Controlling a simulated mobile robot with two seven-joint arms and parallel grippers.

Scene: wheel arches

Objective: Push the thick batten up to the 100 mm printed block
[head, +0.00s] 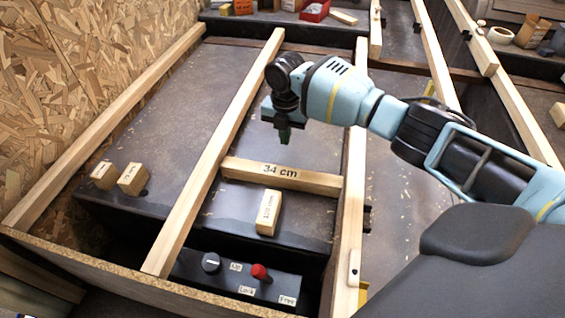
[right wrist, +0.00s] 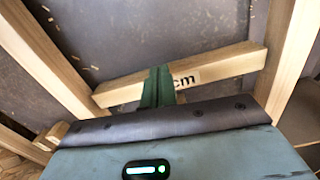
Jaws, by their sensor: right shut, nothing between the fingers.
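A block with a printed label (head: 268,213) stands between two long battens. Its print is too small to read surely. The middle long batten (head: 215,150) and the right long batten (head: 350,200) run lengthwise, with a cross piece marked "34 cm" (head: 310,180) between them. Which batten is the thick one I cannot tell. My right gripper (head: 284,138) is shut and empty, above the floor near the cross piece. In the right wrist view its fingers (right wrist: 157,88) cover part of the cross piece (right wrist: 215,66). My left gripper is out of view.
Two more small blocks (head: 104,175) (head: 132,180) lie at the left, near a third batten (head: 100,130) along the chipboard wall (head: 90,60). A black control panel with a red knob (head: 260,271) sits at the front. A red tray (head: 315,10) is at the back.

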